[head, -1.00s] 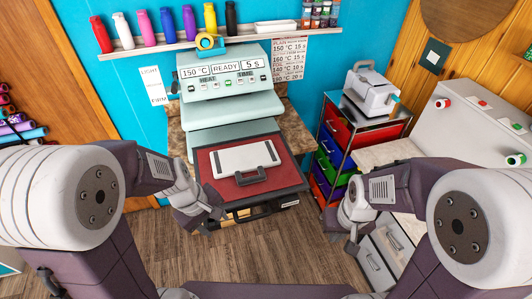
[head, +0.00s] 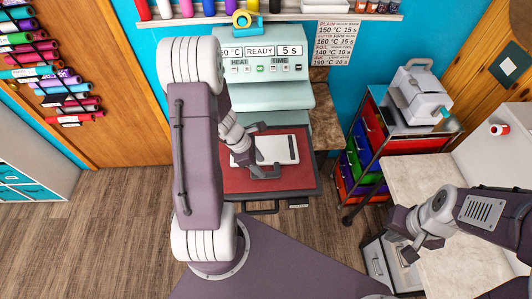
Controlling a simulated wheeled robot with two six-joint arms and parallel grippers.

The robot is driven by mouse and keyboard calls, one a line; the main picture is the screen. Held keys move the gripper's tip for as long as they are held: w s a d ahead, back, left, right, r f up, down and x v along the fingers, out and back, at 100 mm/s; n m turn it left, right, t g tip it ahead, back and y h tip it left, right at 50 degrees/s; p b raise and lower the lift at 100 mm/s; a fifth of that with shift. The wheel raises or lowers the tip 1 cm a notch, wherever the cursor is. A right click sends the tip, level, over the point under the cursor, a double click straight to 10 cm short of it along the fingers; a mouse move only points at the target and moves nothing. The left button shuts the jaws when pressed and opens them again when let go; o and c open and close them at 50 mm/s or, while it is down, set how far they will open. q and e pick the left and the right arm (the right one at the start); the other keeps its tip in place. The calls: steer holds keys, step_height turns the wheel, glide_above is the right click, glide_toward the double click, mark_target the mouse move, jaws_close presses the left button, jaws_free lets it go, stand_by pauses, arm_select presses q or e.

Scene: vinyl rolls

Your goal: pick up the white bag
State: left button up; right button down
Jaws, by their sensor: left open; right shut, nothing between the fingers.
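The white bag (head: 279,149) lies flat on the red pad (head: 238,182) of the heat press (head: 266,92). My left gripper (head: 257,160) is open and reaches over the bag's left part, close to the handle. It hides some of the bag, and I cannot tell whether it touches it. My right gripper (head: 400,248) is shut and empty, well to the right, beside the light worktop.
A drawer cart (head: 352,160) with coloured drawers stands right of the press, with a white machine (head: 418,92) on top. The worktop (head: 425,180) is at the right. Vinyl rolls (head: 60,85) hang at the left. Open wooden floor (head: 100,235) lies at the left.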

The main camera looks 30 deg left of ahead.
mark_target(264, 156)
arm_select(q)
steer(key=shift+w+f, duration=0.15)
steer(key=shift+w, duration=0.1)
steer(key=f, duration=0.1)
steer(key=f+b, duration=0.1)
steer(key=d+f, duration=0.1)
steer(key=shift+s+f, duration=0.3)
steer(key=shift+f, duration=0.1)
steer(key=shift+d+f, duration=0.1)
steer(key=shift+f, duration=0.2)
steer(key=shift+w+d+f, duration=0.1)
steer(key=shift+w+d, duration=0.05)
steer(key=shift+w, duration=0.25)
steer(key=shift+c, duration=0.4)
jaws_close()
steer(key=shift+s, duration=0.15)
